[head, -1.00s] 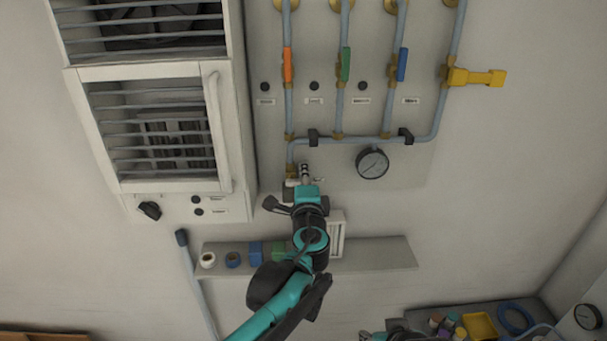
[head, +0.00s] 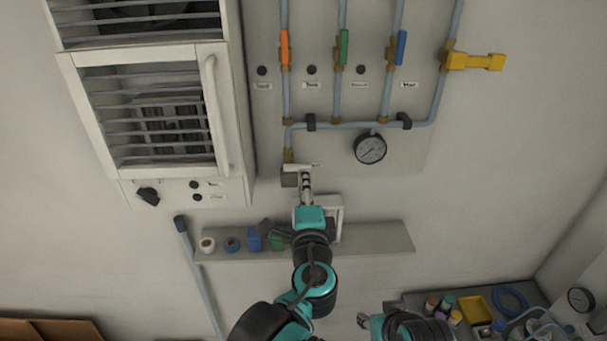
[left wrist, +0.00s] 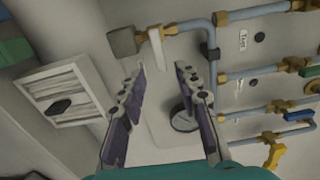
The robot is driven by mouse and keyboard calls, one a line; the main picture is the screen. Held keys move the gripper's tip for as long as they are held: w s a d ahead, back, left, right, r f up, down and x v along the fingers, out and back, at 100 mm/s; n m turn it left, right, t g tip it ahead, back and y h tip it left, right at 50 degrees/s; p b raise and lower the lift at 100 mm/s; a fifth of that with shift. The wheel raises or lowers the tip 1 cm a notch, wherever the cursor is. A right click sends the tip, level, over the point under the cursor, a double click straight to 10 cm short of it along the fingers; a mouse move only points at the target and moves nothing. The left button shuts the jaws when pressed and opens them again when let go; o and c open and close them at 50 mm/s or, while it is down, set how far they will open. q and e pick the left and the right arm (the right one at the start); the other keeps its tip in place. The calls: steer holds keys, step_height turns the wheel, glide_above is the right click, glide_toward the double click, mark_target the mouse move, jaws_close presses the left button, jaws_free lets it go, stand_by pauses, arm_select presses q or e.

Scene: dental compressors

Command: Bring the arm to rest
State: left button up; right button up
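My left gripper (head: 305,175) is in front of the wall panel, just below the lower left end of the blue-grey pipework. In the left wrist view its two dark fingers (left wrist: 160,67) stand apart with nothing gripped between them. A white lever (left wrist: 156,50) on a brass fitting shows just beyond the fingertips; it also shows in the head view (head: 302,166). A grey block (left wrist: 124,42) sits at the pipe's end beside it. Part of my right arm (head: 405,326) shows at the bottom edge; its finger state is unclear.
A shelf (head: 375,240) with tape rolls lies behind my left wrist. A louvred white cabinet (head: 150,115) is at the left. A pressure gauge (head: 370,148) and yellow-handled valve (head: 475,61) are on the right. A cluttered bench (head: 480,305) is at lower right.

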arm_select(q)
steer(key=shift+s, duration=0.45)
steer(key=s+a+f+n+g+y+b, duration=0.1)
steer(key=s+a+f+n+g+b, duration=0.15)
steer(key=a+f+b, duration=0.5)
steer(key=s+a+f+n+g+y+b, duration=0.2)
steer(key=a+f+n, duration=0.25)
steer(key=f, duration=0.55)
steer(key=s+a+f+n+g+y+b, duration=0.1)
steer(key=s+a+f+n+g+b, duration=0.15)
steer(key=a+f+b, duration=0.4)
steer(key=s+a+f+n+g+h+b, duration=0.1)
steer(key=s+f+n+b, duration=0.3)
steer(key=f, duration=0.8)
steer(key=s+a+f+n+g+h+b, duration=0.1)
steer(key=s+f+n+g+h+b, duration=0.2)
steer(key=s+f+b, duration=0.4)
step_height(320, 180, down, 6)
steer(key=shift+a+r+n, duration=0.25)
steer(key=shift+a+n, duration=0.1)
steer(key=shift+n, duration=0.5)
